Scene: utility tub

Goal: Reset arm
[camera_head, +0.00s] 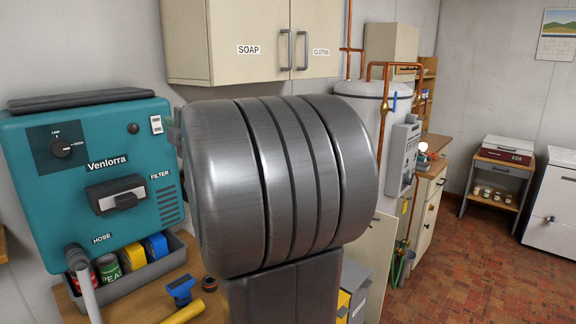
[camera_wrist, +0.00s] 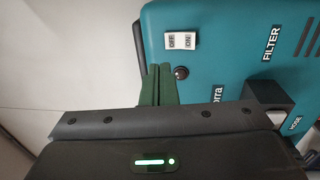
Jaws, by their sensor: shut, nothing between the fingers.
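My gripper (camera_wrist: 159,72) shows in the wrist view as two green fingers pressed together with nothing between them. It points toward the teal Venlorra machine (camera_wrist: 225,70) and appears near its edge, by the OFF/ON rocker switch (camera_wrist: 181,41) and a small round dark button (camera_wrist: 181,73). I cannot tell whether the fingers touch the machine. In the head view, my large metal arm link fills the middle and hides the gripper. The teal machine (camera_head: 85,215) stands at the left there, with its switch (camera_head: 156,124) at the upper right of its front.
A cream wall cupboard (camera_head: 230,40) hangs above my arm. A grey bin (camera_head: 180,262) with cans and boxes, a blue-headed tool (camera_head: 181,290) and a wooden counter are below the machine. A white tank (camera_head: 365,115) with copper pipes stands behind. Open brick floor (camera_head: 480,270) lies at right.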

